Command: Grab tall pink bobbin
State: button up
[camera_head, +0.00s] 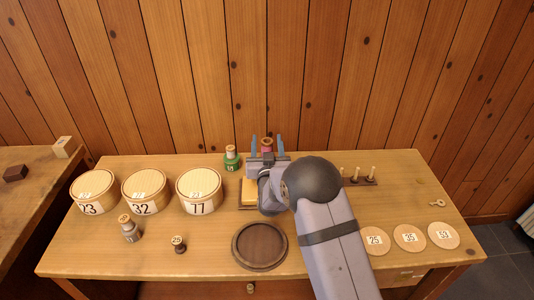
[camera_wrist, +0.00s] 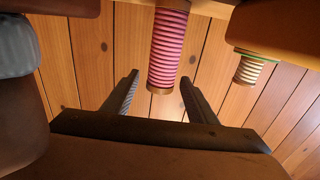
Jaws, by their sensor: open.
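The tall pink bobbin (camera_head: 267,144) stands toward the back of the table, partly hidden by my gripper in the head view. In the wrist view, the pink bobbin (camera_wrist: 168,45) shows its ribbed pink winding and a brown end, with the table toward the top of the picture. My gripper (camera_head: 267,141) is open, with one blue-grey finger on each side of the bobbin in the head view. In the wrist view the gripper (camera_wrist: 160,80) has the bobbin's brown end between its fingertips in the picture. I see no clear contact.
A green spool (camera_head: 231,158) stands just left of my gripper. A yellow block (camera_head: 249,192) lies in front. Three numbered drums (camera_head: 200,191) stand left. A pegged rack (camera_head: 358,180) is right. A round dark tray (camera_head: 260,245) and small spools (camera_head: 129,229) are nearer the front.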

jog(key=shift+w+p, duration=0.3)
jog(key=shift+w, duration=1.8)
grip_shut()
jog(key=shift+r, duration=0.15)
notch_tip(320, 180, up, 10)
jog(key=b, duration=0.1)
